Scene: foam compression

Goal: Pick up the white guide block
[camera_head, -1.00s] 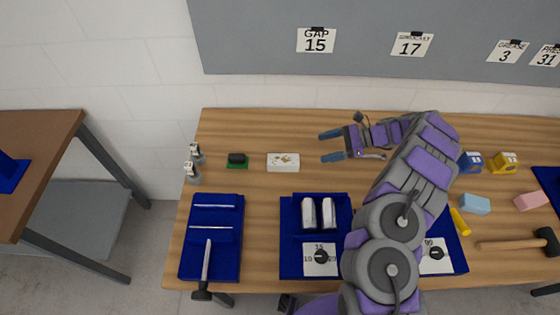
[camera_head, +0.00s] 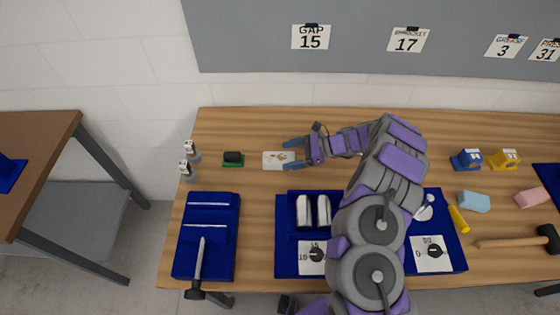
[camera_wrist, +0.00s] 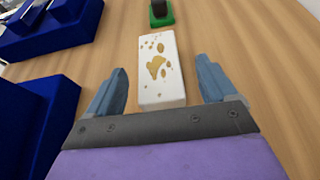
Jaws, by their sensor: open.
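The white guide block (camera_head: 276,160) lies flat on the table in the head view, a small white slab with brown-gold spots. It also shows in the wrist view (camera_wrist: 162,70), lying lengthwise away from me, with its near end between my fingertips. My gripper (camera_head: 292,155) is open, its two blue fingers pointing left at the block's right end. In the wrist view my gripper (camera_wrist: 160,85) has one finger on each side of the block, with a gap on both sides. Nothing is held.
A green-based black item (camera_head: 233,159) stands just beyond the block to the left. Small white-topped bottles (camera_head: 188,168) stand at the left edge. Blue trays (camera_head: 207,262) lie along the front. Yellow and blue blocks (camera_head: 466,160) are at the right. Bare table surrounds the block.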

